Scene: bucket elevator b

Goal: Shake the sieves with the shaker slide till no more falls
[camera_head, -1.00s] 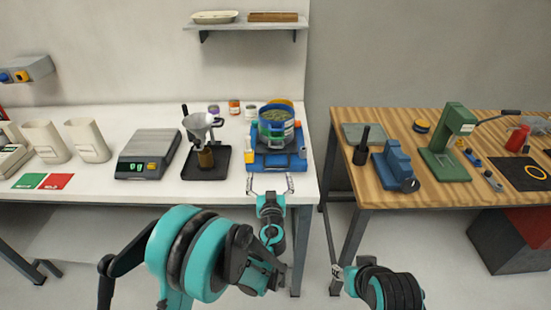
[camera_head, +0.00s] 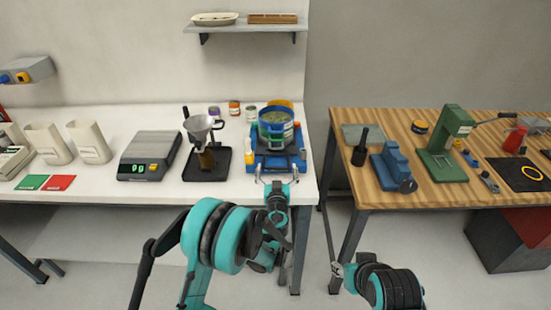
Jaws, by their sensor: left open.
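The sieves (camera_head: 277,133) form a round blue-rimmed stack with green-grey grains visible in the top. They stand on the blue shaker slide (camera_head: 296,162) near the white bench's right front edge. My left gripper (camera_head: 277,173) is open at the front of the slide, its two thin fingers spread toward the slide's front. I cannot tell whether the fingers touch it. My right arm shows at the lower right, low in front of the wooden table; its gripper's fingers cannot be made out.
A funnel on a stand (camera_head: 202,135) is left of the shaker, beside a digital scale (camera_head: 149,156). Small jars stand behind. A yellow-capped bottle (camera_head: 250,158) stands close to the shaker's left side. The wooden table (camera_head: 370,193) is right, across a gap.

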